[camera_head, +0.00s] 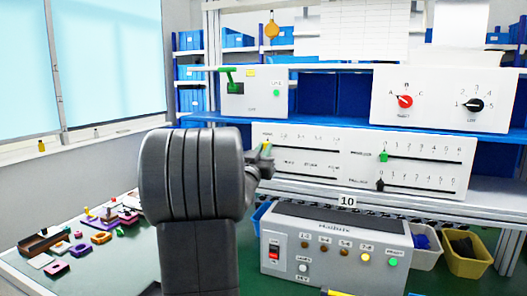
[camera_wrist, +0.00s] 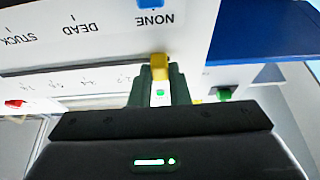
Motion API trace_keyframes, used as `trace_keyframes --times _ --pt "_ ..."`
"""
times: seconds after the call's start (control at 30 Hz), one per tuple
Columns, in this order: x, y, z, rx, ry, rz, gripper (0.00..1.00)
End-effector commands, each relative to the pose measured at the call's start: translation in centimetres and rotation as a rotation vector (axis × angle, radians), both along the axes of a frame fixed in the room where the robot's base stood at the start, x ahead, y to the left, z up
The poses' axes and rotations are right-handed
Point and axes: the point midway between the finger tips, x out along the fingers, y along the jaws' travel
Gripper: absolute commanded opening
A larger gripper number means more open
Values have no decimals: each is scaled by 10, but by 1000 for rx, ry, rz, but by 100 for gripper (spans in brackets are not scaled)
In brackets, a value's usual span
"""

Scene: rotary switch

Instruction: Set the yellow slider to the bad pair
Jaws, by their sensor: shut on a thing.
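The yellow slider knob (camera_wrist: 160,67) is between my gripper's fingers (camera_wrist: 160,92), which are shut on it. In the wrist view, which is upside down, the knob stands beyond the row of small scale marks, at the end near the NONE label. In the head view, my gripper (camera_head: 262,160) is at the left end of the white slider panel (camera_head: 350,147). My arm hides part of that area, and only a bit of yellow shows. On the grey tester box (camera_head: 335,235), the 7-8 lamp (camera_head: 366,257) glows yellow and the READY lamp (camera_head: 393,262) glows green.
A blue knob (camera_wrist: 150,3) is at NONE on the neighbouring scale. A green slider (camera_head: 384,155) and a black slider (camera_head: 380,184) are on the panel's right half. Above are a green-lever box (camera_head: 252,100) and a two-dial panel (camera_head: 440,97). Yellow bin (camera_head: 467,264) stands lower right.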

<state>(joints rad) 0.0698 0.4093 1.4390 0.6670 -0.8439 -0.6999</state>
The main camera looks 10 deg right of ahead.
Motion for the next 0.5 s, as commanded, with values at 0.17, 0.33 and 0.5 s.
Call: trace_keyframes --times 0.17,0.33,0.5 --pt "-7 -10 -2 0 -3 -1 0" --pt "-30 -44 -5 -2 -4 -6 0" --pt "-49 -72 -4 -2 -3 -5 0"
